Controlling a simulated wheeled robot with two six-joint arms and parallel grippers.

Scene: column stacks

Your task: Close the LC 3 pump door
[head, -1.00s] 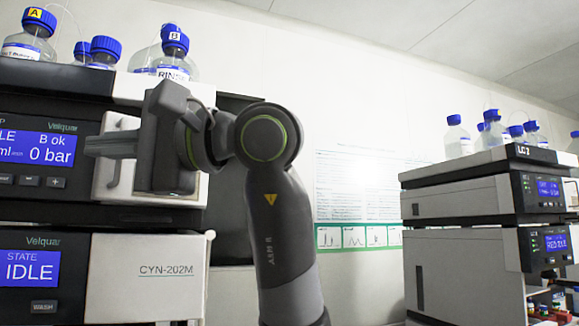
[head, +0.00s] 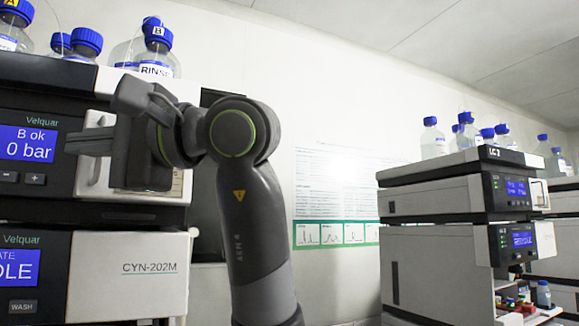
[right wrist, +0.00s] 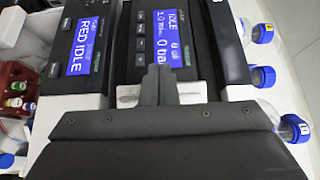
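The sign on the far stack at the right looks like LC 3 (head: 490,153). A small white framed part (head: 540,195) shows beside its upper display; I cannot tell whether it is an open door. My right gripper (head: 78,144) is at the nearer stack on the left. Its fingers are together, point left and lie in front of a white framed panel (head: 92,178) beside the pump display (head: 25,146). In the right wrist view the shut fingers (right wrist: 158,74) reach towards the panels; contact is unclear. My left gripper is not in view.
Capped bottles (head: 158,62) stand on the nearer stack, and more (head: 433,145) on the far one. A lower unit marked CYN-202M (head: 150,290) sits under the pump. A gap with a wall poster (head: 335,175) separates the stacks.

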